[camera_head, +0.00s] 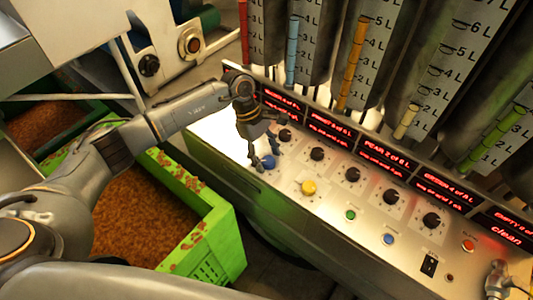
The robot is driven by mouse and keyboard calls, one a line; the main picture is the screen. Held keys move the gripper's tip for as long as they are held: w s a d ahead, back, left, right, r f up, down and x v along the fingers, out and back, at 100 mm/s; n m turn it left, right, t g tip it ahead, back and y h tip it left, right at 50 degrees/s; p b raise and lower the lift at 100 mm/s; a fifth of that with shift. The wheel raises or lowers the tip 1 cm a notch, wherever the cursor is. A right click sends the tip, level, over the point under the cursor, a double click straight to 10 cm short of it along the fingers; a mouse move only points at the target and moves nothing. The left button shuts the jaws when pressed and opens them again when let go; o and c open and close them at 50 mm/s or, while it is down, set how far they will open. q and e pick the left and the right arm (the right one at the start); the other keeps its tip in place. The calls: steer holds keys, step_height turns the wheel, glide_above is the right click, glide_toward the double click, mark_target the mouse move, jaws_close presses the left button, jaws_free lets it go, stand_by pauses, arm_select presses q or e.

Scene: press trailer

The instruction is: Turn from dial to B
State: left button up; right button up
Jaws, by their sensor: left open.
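A sloped metal control panel (325,212) carries a row of black dials, among them one at the upper left (284,135), one beside it (317,154) and one in the middle (352,174). In front of them sit a blue knob (268,162) and a larger yellow knob (308,187). The markings around the dials are too small to read, so I cannot tell which is the from dial or where B is. My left gripper (264,162) is open, pointing down at the blue knob with its fingertips close around it. My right gripper (503,288) shows only partly at the lower right corner.
Red-lit displays (385,158) and graduated tubes (365,50) stand behind the dials. A green button (350,215), a second blue button (389,239), a red button (468,244) and a black switch (429,265) lie rightward. A green crate (222,245) stands left of the panel.

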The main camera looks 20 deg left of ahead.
arm_select(q)
steer(key=shift+c, duration=0.5)
steer(key=c, duration=1.1)
steer(key=shift+o, duration=0.2)
